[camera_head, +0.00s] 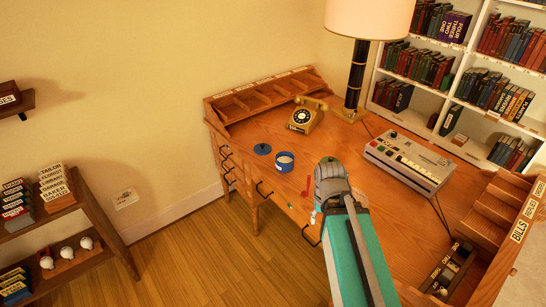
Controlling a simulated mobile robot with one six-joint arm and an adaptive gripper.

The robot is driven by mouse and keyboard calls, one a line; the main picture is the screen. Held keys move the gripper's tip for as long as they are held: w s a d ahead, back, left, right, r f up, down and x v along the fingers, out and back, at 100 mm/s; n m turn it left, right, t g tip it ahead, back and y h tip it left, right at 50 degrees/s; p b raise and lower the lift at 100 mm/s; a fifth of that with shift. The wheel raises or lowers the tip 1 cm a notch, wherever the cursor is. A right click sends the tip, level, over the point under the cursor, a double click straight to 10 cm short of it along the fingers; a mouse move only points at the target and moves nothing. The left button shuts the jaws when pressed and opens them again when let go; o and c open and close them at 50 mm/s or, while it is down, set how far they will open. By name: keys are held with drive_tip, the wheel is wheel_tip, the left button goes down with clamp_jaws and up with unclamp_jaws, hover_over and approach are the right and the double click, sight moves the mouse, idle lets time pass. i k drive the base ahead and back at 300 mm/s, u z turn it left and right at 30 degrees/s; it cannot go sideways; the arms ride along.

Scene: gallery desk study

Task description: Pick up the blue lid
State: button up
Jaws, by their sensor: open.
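The blue lid (262,149) lies flat on the wooden desk, with a small knob on top. It sits just left of an open blue pot (284,164) with a pale inside, a small gap apart. My gripper (328,168) is at the grey end of my arm, over the desk to the right of the pot and clear of the lid. It is open and holds nothing that I can see. Its fingertips are small and hard to make out from here.
A yellow rotary telephone (305,117) and a lamp (357,75) stand behind. A grey keyed machine (408,160) is to the right. A small red item (307,189) lies near my gripper. Wooden pigeonholes (265,93) line the desk's back edge.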

sight(262, 148)
drive_tip(key=u, duration=0.05)
drive_tip(key=k, duration=0.65)
drive_tip(key=u, duration=0.3)
drive_tip(key=i, duration=0.45)
drive_tip(key=u, duration=0.5)
drive_tip(key=i, duration=1.4)
drive_tip(key=z, duration=0.85)
